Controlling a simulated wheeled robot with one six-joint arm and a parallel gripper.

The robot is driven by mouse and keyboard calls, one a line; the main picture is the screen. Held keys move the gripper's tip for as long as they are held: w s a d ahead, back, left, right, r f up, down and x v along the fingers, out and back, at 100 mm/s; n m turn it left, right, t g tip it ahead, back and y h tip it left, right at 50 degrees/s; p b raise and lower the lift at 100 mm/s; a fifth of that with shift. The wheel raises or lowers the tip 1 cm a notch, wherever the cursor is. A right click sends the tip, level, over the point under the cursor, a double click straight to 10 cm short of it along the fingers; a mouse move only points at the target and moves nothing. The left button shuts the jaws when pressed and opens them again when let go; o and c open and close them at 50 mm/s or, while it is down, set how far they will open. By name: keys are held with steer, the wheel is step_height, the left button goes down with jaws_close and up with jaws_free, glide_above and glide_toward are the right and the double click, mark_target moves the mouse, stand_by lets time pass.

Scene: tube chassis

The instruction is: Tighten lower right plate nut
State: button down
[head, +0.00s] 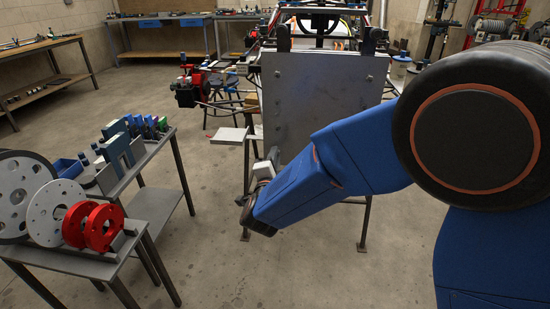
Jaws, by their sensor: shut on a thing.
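The grey metal plate (312,95) stands upright on the front of the tube chassis (375,22). Small round nuts show near its upper left (277,73) and upper right corners (369,78). My blue forearm crosses in front of the plate's lower right part, so the lower right nut is hidden. My gripper (269,162) is small in the picture, beyond the dark wrist, near the plate's lower left edge. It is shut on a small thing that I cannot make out. I cannot tell whether it touches the plate.
A metal side table (150,205) at left holds grey and red discs (75,222) and several blue and green tools (145,128). A stand's legs (246,190) are under the chassis. Workbenches (40,50) line the walls. The floor between table and stand is clear.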

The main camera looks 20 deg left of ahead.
steer(key=shift+m, duration=2.1)
steer(key=c, duration=1.7)
jaws_free()
steer(key=shift+s, duration=0.1)
steer(key=v, duration=1.7)
steer(key=shift+s, duration=0.15)
